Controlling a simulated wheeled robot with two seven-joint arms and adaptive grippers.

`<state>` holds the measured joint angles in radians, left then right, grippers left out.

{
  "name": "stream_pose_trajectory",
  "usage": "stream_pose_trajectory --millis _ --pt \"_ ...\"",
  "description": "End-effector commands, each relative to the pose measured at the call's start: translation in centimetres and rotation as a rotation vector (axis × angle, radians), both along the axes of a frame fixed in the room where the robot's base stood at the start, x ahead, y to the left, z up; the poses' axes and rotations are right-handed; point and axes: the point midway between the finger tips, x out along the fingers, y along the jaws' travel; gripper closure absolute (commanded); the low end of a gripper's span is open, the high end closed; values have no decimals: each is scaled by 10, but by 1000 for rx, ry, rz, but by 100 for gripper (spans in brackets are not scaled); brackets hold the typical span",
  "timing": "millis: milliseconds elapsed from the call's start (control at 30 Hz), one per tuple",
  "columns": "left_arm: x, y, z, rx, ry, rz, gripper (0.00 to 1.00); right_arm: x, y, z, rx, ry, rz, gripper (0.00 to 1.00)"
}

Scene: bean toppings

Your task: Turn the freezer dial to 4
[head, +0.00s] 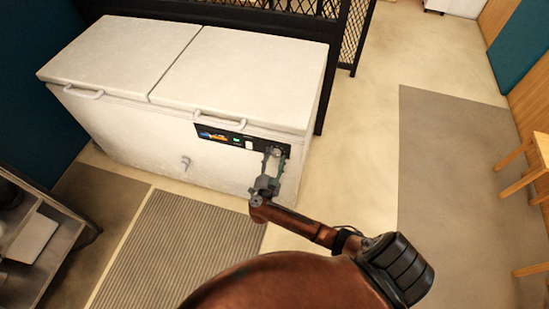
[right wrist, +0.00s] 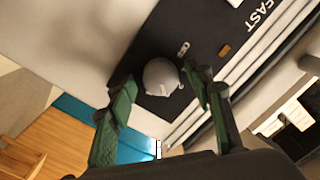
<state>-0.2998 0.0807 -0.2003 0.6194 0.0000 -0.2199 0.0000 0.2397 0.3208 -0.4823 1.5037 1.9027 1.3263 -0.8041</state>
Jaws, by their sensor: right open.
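The white chest freezer (head: 150,125) has two lids and a dark control panel (head: 217,137) on the right part of its front. The grey, rounded dial (right wrist: 162,76) sits on the black panel in the right wrist view. My right gripper (head: 275,155) is at the right end of the panel, in front of the dial. In the right wrist view the right gripper (right wrist: 158,90) is open, its green-padded fingers on either side of the dial with gaps visible. The dial's numbers and setting cannot be read. My left gripper is not in view.
A black mesh partition (head: 335,45) stands behind and right of the freezer. A metal shelf unit (head: 40,235) is at the lower left. A ribbed mat (head: 175,250) lies before the freezer. Wooden stools (head: 535,165) stand at the right edge. Floor right of the freezer is clear.

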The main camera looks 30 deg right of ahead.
Motion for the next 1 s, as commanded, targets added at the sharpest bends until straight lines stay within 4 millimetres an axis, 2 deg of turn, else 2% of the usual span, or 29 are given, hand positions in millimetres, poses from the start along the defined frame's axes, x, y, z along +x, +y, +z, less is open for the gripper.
stream_pose_trajectory --millis 133,700,733,767,1000 --pt "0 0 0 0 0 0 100 0 0 0 0 0 0 54" --pt "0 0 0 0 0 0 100 0 0 0 0 0 0 93" --pt "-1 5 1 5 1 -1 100 0 7 0 1 0 1 95" --pt "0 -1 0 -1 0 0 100 0 4 0 0 0 0 95" --pt "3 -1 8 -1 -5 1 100 -1 2 1 18 -15 0 95"
